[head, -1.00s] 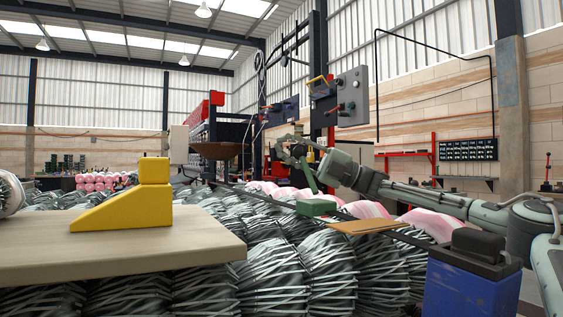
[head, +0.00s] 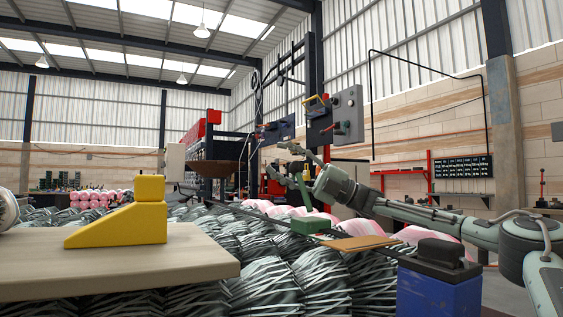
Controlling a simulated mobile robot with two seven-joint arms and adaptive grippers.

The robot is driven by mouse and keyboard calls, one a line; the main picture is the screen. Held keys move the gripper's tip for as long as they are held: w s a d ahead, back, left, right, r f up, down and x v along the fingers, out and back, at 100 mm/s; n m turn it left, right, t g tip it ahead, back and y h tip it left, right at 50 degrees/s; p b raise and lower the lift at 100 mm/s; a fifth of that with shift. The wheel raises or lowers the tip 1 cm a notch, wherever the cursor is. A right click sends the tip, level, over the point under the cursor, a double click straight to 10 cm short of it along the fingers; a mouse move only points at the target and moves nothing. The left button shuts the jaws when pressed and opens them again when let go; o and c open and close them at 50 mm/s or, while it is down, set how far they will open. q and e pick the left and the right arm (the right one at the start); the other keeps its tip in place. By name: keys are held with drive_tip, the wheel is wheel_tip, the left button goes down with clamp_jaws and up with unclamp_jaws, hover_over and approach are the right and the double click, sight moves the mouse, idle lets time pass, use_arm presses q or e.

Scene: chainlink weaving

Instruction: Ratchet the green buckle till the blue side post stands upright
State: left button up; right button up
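The green buckle (head: 310,225) sits on a dark strap over the wire bundles, with its green lever (head: 303,190) raised and tilted. The blue side post (head: 438,296), with a black cap (head: 440,252), stands at the lower right, near upright as far as I can tell; its foot is cut off by the frame. My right gripper (head: 284,162) is above the buckle, beside the lever, with its fingers spread. I cannot tell whether it touches the lever. My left gripper cannot be made out.
A yellow wedge block (head: 120,225) lies on a pale board (head: 130,268) at the left. An orange-brown plank (head: 358,243) lies between buckle and post. Silvery wire bundles (head: 265,285) fill the space below. Pink rolls (head: 437,236) lie behind.

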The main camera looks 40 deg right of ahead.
wheel_tip(320, 180, up, 10)
idle(0.7)
drive_tip(key=shift+c, duration=0.3)
